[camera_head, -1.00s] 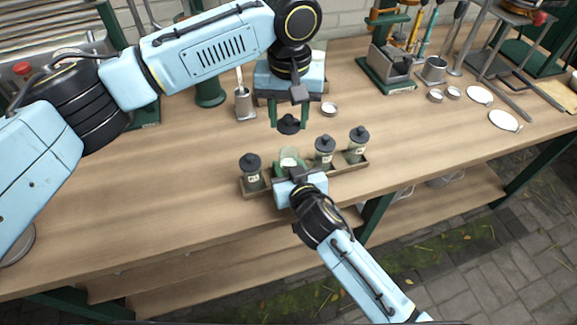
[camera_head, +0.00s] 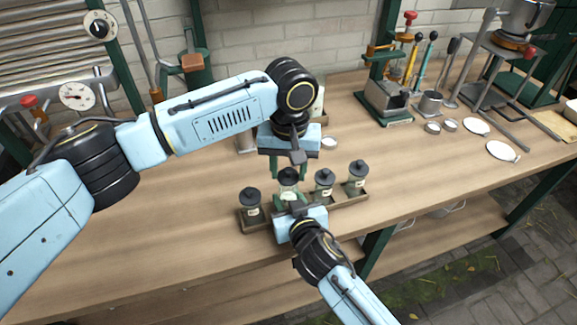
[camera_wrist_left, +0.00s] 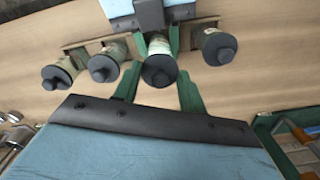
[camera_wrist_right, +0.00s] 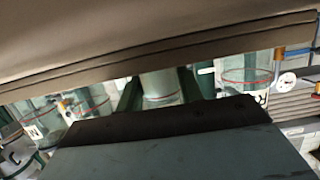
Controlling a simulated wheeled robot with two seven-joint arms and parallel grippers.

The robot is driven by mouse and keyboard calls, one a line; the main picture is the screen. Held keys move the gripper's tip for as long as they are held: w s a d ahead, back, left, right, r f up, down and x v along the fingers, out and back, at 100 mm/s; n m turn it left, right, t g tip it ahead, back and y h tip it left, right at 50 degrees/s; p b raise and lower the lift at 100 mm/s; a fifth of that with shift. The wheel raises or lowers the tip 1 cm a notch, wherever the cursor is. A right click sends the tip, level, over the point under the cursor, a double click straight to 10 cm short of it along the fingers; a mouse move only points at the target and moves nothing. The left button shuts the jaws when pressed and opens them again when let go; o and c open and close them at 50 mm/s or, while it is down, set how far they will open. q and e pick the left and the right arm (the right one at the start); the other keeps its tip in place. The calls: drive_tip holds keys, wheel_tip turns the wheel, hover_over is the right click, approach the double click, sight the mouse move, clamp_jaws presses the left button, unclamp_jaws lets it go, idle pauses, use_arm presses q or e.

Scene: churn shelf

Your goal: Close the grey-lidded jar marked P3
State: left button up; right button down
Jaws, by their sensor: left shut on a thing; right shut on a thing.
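The jar (camera_head: 288,190) between my grippers is clear glass and stands at the tray, second from the left in the row. Its dark grey lid (camera_head: 288,174) is at the jar's mouth. My left gripper (camera_head: 288,171) is shut on the lid from above; the lid also shows between its fingers in the left wrist view (camera_wrist_left: 160,71). My right gripper (camera_head: 292,205) is shut on the jar's body from the front; the glass shows between its fingers in the right wrist view (camera_wrist_right: 160,88). I cannot tell whether the lid is fully seated, and the jar's mark is not readable.
Lidded jars stand on both sides: one at left (camera_head: 250,205), two at right (camera_head: 324,183) (camera_head: 358,174). The wooden tray (camera_head: 345,203) holds the row near the bench's front edge. A small round dish (camera_head: 329,143) lies behind. The bench at left is clear.

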use_arm(q)
drive_tip(key=shift+f, duration=0.9)
drive_tip(key=shift+f, duration=0.6)
drive_tip(key=o, duration=1.1)
wheel_tip(320, 180, up, 12)
drive_tip(key=shift+d, duration=0.1)
